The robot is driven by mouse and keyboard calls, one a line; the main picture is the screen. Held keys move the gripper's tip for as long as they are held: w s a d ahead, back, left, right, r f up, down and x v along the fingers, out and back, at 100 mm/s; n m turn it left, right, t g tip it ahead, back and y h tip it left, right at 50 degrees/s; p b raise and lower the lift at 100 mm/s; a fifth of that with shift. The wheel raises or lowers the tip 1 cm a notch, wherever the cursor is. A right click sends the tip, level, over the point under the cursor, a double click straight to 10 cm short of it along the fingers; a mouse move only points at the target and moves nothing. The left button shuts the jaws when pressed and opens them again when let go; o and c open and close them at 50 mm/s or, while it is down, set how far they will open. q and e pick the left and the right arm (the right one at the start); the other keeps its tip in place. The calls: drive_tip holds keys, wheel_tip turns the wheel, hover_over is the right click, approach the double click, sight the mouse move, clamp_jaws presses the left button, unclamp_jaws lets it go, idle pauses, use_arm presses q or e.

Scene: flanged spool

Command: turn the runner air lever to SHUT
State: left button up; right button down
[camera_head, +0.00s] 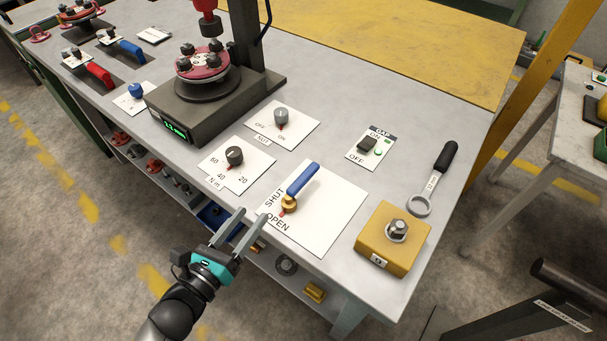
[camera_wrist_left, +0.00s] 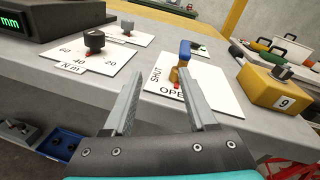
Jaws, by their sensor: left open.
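The runner air lever has a blue handle (camera_head: 303,178) on a brass valve body (camera_head: 289,204), mounted on a white plate (camera_head: 325,220) marked SHUT and OPEN. The handle points up and right, away from the bench's front edge. A small red pointer at its base is beside the word OPEN. My left gripper (camera_head: 253,213) is open and empty at the bench's front edge, left of the lever and apart from it. In the left wrist view, the blue handle (camera_wrist_left: 184,50) stands ahead, beyond the right fingertip of the gripper (camera_wrist_left: 164,72). My right gripper is not in view.
A torque dial (camera_head: 234,156) and a NUT switch (camera_head: 281,118) are left of and behind the lever. A yellow block with a nut (camera_head: 384,245) and a wrench (camera_head: 434,178) lie right. A GAP switch (camera_head: 368,145) is behind. The spool stand (camera_head: 190,110) is back left.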

sight(303, 177)
use_arm(q)
drive_tip(key=w+d+m+h, duration=0.1)
drive_tip(key=w+d, duration=0.2)
drive_tip(key=w+d+m+h, duration=0.1)
drive_tip(key=w+d+m, duration=0.1)
drive_tip(key=w+d, duration=0.2)
drive_tip(key=w+d+r+m, duration=0.1)
drive_tip(key=w+d+m, duration=0.1)
drive_tip(key=w+d, duration=0.1)
drive_tip(key=shift+w+d+g+h, duration=0.25)
drive_tip(key=shift+d+g+h, duration=0.05)
drive_tip(key=shift+d+h, duration=0.15)
drive_tip(key=shift+c, duration=0.3)
clamp_jaws()
idle(1.2)
